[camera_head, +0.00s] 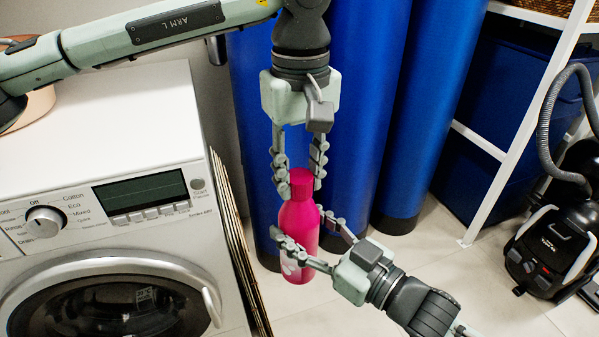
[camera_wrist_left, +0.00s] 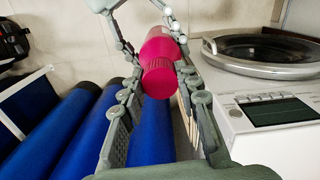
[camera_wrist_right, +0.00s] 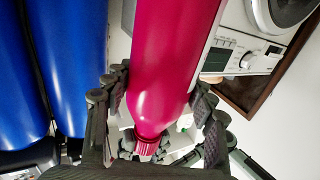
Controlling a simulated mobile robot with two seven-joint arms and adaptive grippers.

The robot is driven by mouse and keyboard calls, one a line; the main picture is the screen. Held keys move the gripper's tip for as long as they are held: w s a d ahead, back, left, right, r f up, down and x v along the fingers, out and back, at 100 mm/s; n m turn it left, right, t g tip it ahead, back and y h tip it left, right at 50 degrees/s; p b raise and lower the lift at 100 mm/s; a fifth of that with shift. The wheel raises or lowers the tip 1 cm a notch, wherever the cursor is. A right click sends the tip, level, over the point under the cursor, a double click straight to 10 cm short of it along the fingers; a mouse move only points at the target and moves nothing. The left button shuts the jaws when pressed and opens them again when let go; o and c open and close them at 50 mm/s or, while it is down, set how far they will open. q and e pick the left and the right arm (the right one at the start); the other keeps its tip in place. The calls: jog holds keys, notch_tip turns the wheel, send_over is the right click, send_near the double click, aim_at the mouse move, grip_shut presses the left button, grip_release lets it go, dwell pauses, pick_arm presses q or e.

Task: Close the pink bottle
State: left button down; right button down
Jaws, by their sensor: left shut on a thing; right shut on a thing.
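The pink bottle (camera_head: 298,222) stands upright in the air between my two grippers, with a pale print on its side. Its pink cap (camera_head: 301,186) sits at the top, in line with the neck; I cannot tell how tightly it is seated. My left gripper (camera_head: 300,184) comes from above and is shut on the cap, whose ridged side shows in the left wrist view (camera_wrist_left: 157,72). My right gripper (camera_head: 303,229) comes from the lower right and is shut around the bottle's body. In the right wrist view the body (camera_wrist_right: 172,60) fills the middle, with the cap (camera_wrist_right: 147,147) below.
A white washing machine (camera_head: 110,150) stands close on the left. Tall blue cylinders (camera_head: 355,90) rise behind the grippers. A white shelf rack (camera_head: 515,145) and a black vacuum cleaner (camera_head: 555,245) stand at the right. The tiled floor (camera_head: 440,260) at lower right is mostly clear.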

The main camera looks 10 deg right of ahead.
pick_arm(q)
jog(key=c, duration=1.1)
grip_release()
jog(key=shift+r, duration=0.1)
jog(key=shift+r, duration=2.15)
jog(key=shift+c, duration=0.3)
